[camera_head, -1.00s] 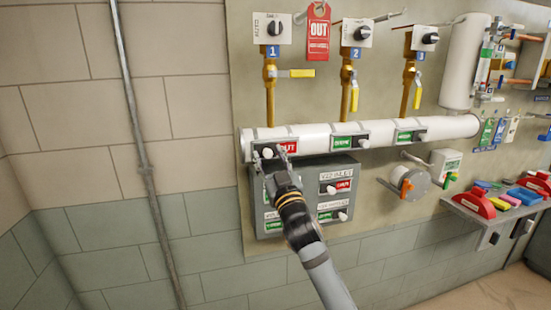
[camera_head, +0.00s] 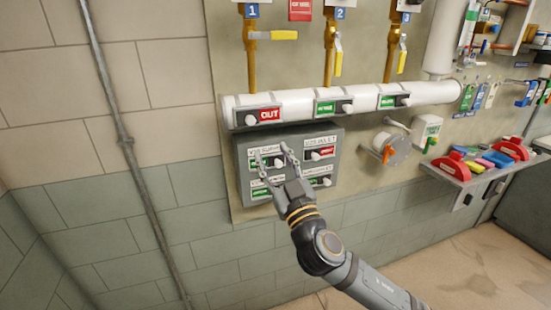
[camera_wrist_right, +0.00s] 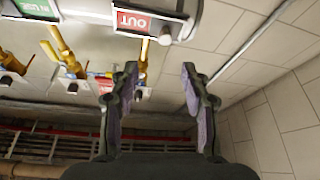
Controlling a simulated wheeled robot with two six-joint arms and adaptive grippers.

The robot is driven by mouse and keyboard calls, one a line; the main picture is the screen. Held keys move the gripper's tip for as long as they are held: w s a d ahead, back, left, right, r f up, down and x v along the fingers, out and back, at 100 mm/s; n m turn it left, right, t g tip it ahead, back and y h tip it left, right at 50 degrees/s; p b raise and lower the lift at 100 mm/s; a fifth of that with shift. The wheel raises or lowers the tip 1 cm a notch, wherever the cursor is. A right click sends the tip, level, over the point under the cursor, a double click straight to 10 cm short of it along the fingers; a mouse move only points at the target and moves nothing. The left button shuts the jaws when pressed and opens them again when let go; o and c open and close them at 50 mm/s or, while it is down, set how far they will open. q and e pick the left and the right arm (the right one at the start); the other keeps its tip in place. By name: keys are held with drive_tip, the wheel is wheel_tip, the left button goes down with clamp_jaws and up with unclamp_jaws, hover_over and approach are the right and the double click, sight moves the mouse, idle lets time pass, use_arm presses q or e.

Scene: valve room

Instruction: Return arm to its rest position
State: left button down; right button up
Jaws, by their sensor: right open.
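My right gripper (camera_head: 273,165) is open and empty in the head view. Its fingers point up in front of the grey switch box (camera_head: 240,165), which it partly covers. Its arm comes in from the lower right. In the right wrist view, the two fingers of the gripper (camera_wrist_right: 160,85) stand apart with nothing between them. The red OUT sign (camera_head: 270,115) on the white pipe (camera_head: 365,98) is above the gripper in the head view. The OUT sign also shows in the wrist view (camera_wrist_right: 133,21). My left gripper is not in view.
Brass pipes with yellow-handled valves (camera_head: 283,35) rise above the white pipe. A round fitting with an orange handle (camera_head: 392,148) is right of the box. A grey shelf (camera_head: 452,170) holds red and coloured items at right. The floor (camera_head: 470,265) at lower right looks clear.

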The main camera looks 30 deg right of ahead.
idle(0.4)
